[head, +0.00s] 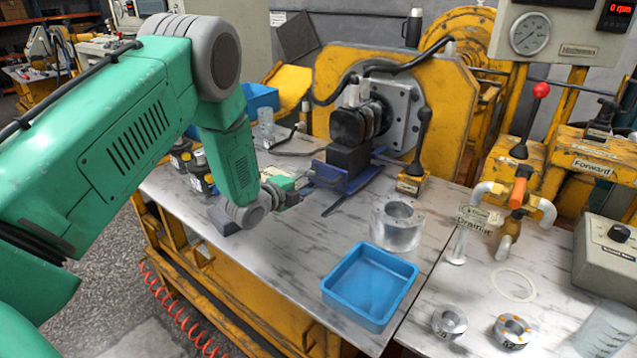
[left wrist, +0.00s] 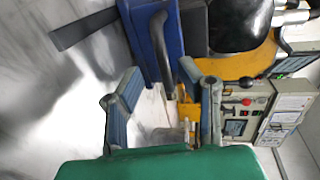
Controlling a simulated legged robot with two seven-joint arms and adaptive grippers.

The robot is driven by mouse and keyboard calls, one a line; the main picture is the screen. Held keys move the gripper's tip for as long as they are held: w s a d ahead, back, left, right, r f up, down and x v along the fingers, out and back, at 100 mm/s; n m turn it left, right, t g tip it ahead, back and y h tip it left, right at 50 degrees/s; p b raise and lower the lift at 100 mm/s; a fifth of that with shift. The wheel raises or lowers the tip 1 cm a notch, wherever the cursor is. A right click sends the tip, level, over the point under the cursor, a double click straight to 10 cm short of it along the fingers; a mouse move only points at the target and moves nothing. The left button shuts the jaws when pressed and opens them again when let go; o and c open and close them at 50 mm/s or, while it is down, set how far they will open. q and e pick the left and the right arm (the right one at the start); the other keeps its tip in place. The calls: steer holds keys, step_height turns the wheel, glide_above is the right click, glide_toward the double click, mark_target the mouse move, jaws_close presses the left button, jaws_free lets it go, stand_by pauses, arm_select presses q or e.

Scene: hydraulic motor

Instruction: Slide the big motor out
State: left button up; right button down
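The big motor (head: 352,126) is black and sits against a grey flange plate (head: 402,104) on the yellow housing. Below it is a dark block on a blue sled (head: 349,178). My left gripper (head: 297,189) is at the sled's near left end. In the left wrist view my left gripper (left wrist: 160,72) is open, its two fingers apart. The blue sled (left wrist: 145,45) and a dark bar-like handle (left wrist: 158,38) show there, and the handle's end lies between the fingers in the picture. Contact cannot be told. The black motor body (left wrist: 238,22) shows at the top. My right gripper is not in view.
A blue tray (head: 370,287), a clear cylinder (head: 397,228) and two metal rings stand on the marble-like table (head: 290,240). A black lever (head: 420,140) stands right of the motor. Valve pipes (head: 510,205) and a red-knobbed lever (head: 530,120) are farther right.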

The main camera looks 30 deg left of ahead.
mark_target(318, 179)
arm_select(q)
steer(key=x, duration=0.4)
steer(key=shift+d+b, duration=0.1)
steer(key=shift+b, duration=0.25)
steer(key=shift+w+f, duration=0.1)
steer(key=shift+w, duration=0.35)
steer(key=shift+s, duration=0.1)
jaws_close()
